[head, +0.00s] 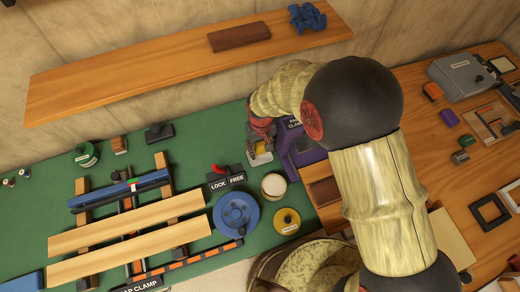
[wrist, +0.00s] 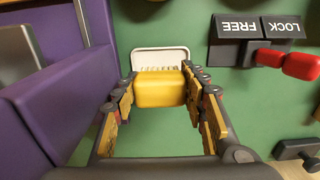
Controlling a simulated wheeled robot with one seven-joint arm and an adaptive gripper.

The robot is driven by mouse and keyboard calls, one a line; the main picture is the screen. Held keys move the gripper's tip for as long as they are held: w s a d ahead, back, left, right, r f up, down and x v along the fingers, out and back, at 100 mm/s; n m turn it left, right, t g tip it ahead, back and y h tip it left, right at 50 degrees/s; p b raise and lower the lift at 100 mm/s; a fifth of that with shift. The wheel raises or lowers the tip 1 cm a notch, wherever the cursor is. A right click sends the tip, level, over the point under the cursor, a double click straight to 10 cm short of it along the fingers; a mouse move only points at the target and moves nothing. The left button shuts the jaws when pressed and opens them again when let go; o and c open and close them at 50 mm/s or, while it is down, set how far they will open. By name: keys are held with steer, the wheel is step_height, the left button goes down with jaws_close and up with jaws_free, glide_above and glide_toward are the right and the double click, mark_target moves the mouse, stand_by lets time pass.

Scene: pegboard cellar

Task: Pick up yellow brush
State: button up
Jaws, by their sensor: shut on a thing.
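The yellow brush (wrist: 160,89) is a small block with a yellow body. It sits between the two fingers of my gripper (wrist: 161,92) in the wrist view, and the fingers are shut on its sides. A white tray-like piece with pale bristles or ridges (wrist: 160,61) shows just beyond it; I cannot tell whether the brush still touches it. In the head view my gripper (head: 261,140) is low over the green mat, beside the purple clamp box, and the brush is mostly hidden by it.
A purple box (head: 303,148) stands close beside my gripper. A lock/free plate with a red lever (head: 220,172) is on the other side. A white round jar (head: 273,185) and a blue spool (head: 237,213) are nearby. A wooden shelf (head: 130,75) hangs behind.

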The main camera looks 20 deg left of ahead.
steer(key=s+d+r+p, duration=0.2)
steer(key=s+d+r, duration=0.6)
steer(key=d+r, duration=0.1)
steer(key=shift+s+d, duration=0.25)
steer(key=shift+d, duration=0.5)
steer(key=o, duration=0.7)
steer(key=shift+c, duration=0.2)
steer(key=c, duration=0.5)
